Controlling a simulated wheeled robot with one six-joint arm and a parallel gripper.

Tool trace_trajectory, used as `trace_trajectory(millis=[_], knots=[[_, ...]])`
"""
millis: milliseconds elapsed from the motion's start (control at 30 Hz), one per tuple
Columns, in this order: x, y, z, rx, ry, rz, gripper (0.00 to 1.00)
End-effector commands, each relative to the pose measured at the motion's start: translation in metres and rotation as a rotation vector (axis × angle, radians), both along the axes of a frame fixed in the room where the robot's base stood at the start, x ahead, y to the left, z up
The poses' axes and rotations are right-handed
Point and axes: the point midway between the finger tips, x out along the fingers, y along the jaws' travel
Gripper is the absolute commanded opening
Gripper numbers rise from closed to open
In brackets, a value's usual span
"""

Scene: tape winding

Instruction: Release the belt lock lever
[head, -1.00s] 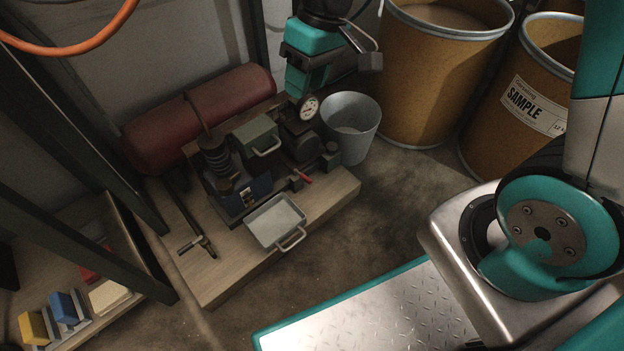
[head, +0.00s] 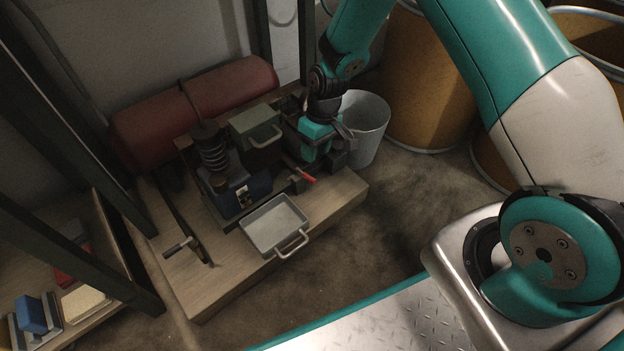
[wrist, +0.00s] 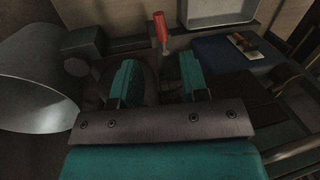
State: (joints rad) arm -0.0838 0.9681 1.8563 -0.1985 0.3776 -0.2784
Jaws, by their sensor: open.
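A small lever with a red handle (head: 306,175) sits at the front right of the machine on the wooden bench. In the wrist view the red handle (wrist: 160,29) stands ahead of my fingertips, between their lines and apart from them. I cannot tell whether it is the belt lock lever. My gripper (head: 318,152) is low over the machine's right side, behind the red handle. In the wrist view my gripper (wrist: 158,74) has its two teal fingers apart with nothing held between them. My gripper and wrist hide part of the machine's right side in the head view.
A grey bucket (head: 367,128) stands close to the right of my gripper. A metal tray (head: 273,226) lies in front of the machine. A green box (head: 256,128), a dark coil (head: 211,150) and a red cylinder (head: 225,92) are left and behind. A bar with a handle (head: 180,247) lies left.

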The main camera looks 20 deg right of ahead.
Motion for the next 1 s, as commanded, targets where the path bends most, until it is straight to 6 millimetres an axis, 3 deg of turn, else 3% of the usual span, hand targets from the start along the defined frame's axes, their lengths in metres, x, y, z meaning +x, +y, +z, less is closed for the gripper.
trace_trajectory(millis=[33,300,500,800,1000], knots=[[-0.001,0.002,-0.020,0.000,0.002,0.000,0.41],[-0.006,0.012,-0.067,0.000,0.002,0.002,0.41],[-0.006,0.014,-0.079,0.000,-0.001,0.001,0.41],[-0.007,0.015,-0.079,0.000,0.000,0.000,0.41],[-0.007,0.015,-0.080,0.000,0.000,0.000,0.00]])
